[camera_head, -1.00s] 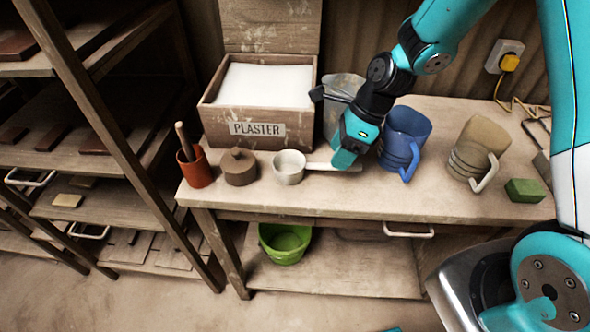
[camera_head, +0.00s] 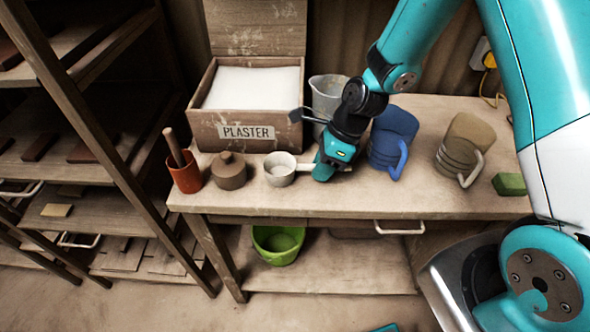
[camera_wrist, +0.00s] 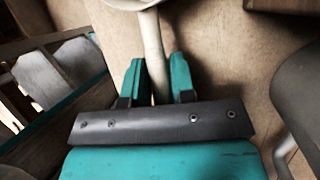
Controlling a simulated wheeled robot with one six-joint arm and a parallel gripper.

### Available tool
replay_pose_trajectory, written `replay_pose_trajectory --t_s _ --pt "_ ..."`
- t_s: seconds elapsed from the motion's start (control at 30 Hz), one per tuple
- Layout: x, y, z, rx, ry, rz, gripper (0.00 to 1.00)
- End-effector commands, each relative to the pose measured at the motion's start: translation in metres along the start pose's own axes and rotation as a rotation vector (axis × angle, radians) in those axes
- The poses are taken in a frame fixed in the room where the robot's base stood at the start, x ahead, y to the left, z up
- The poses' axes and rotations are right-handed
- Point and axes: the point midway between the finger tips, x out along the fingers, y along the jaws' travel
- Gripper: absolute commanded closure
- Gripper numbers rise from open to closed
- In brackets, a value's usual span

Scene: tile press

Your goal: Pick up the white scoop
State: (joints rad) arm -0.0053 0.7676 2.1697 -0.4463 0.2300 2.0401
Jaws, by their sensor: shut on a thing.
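The white scoop (camera_head: 279,169) has a small round cup and a straight handle. It is on the bench, or very close above it, in front of the plaster box; I cannot tell whether it touches the bench. My gripper (camera_head: 322,168) is shut on its handle, to the right of the cup. In the wrist view the handle (camera_wrist: 153,50) runs between the two teal fingers of my gripper (camera_wrist: 157,82), and the cup is mostly cut off at the top edge.
The plaster box (camera_head: 246,132) stands behind, with a clear jug (camera_head: 327,92) beside it. A brown lidded pot (camera_head: 229,172) and a red cup (camera_head: 186,176) are to the left. A blue jug (camera_head: 391,148), a tan jug (camera_head: 462,150) and a green block (camera_head: 509,184) are to the right.

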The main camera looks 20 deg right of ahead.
Motion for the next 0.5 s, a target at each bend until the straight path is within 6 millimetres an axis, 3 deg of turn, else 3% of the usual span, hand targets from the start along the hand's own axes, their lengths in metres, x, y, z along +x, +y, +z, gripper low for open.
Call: replay_pose_trajectory --t_s 0.27,0.37,0.5 --pt "-0.012 0.002 0.006 -0.001 -0.002 -0.003 1.0" --pt "-0.028 0.005 0.012 -0.003 -0.002 -0.005 1.0" --pt "-0.065 0.012 0.027 -0.004 -0.004 -0.008 1.0"
